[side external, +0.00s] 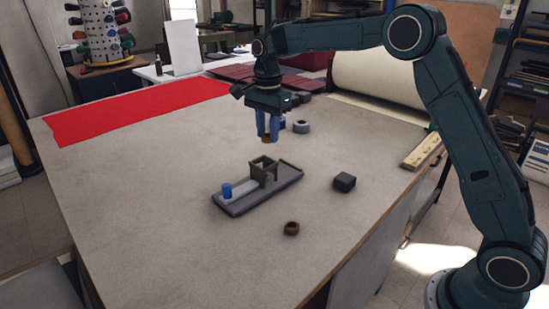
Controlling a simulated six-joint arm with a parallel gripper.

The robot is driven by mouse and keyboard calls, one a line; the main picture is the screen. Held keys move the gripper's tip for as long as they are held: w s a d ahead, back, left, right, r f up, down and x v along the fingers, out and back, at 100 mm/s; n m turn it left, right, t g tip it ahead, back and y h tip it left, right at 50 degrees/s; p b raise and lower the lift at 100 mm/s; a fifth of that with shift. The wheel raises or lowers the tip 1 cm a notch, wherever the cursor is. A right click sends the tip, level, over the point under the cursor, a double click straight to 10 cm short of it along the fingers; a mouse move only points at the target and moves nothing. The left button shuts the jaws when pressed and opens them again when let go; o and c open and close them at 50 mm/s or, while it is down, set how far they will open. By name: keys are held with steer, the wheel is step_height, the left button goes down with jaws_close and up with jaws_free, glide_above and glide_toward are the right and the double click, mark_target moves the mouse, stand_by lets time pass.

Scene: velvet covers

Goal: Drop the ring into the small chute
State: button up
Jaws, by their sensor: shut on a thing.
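My gripper (268,135) points down above the table, with its blue fingers shut on a small brown piece (267,140), which looks like the ring. The fingers hide most of it, and its hole cannot be made out. The small chute (258,163) appears to be the olive, square, open-topped frame on a dark grey base plate (239,206). My gripper and the held piece are above the chute in the picture, apart from it. Another brown ring (291,228) lies on the table in front of the base plate.
A blue cylinder (227,190) stands on the base plate's left end. A black block (344,182) sits to the right. A grey ring (301,127) and a blue thing lie behind my gripper. Red cloth (140,110) covers the back left. The front left of the table (150,220) is clear.

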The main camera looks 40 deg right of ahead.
steer(key=shift+w+a+f, duration=0.3)
steer(key=shift+w+f, duration=0.05)
steer(key=shift+w, duration=0.25)
steer(key=shift+f, duration=0.15)
steer(key=shift+f, duration=2.6)
steer(key=o, duration=1)
steer(key=shift+r, duration=2.9)
